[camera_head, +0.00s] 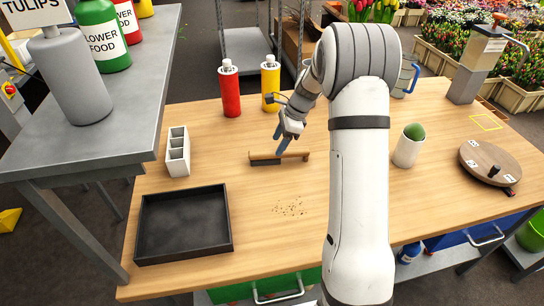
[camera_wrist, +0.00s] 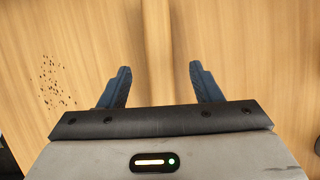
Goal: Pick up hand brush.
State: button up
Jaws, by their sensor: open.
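The hand brush (camera_head: 294,155) lies on the wooden table, with a brown wooden back and handle and dark bristles showing at its left part. My gripper (camera_head: 281,146) is just above it, fingers pointing down. In the wrist view my gripper (camera_wrist: 160,70) is open, with a blue finger on each side of a plain wooden strip (camera_wrist: 157,35) that looks like the brush's handle. No contact between fingers and brush is visible. The bristles do not show in the wrist view.
Brown crumbs (camera_head: 290,207) lie on the table nearer than the brush; they also show in the wrist view (camera_wrist: 50,80). A black tray (camera_head: 140,256) is at the left. Red (camera_head: 231,93) and yellow (camera_head: 270,85) bottles stand behind. A cactus pot (camera_head: 407,152) stands right.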

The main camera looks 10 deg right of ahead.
jog(key=x, duration=0.4)
jog(key=shift+d+f, duration=0.1)
jog(key=shift+f, duration=0.35)
jog(key=c, duration=1.1)
notch_tip(320, 180, up, 10)
jog(key=shift+r, duration=0.1)
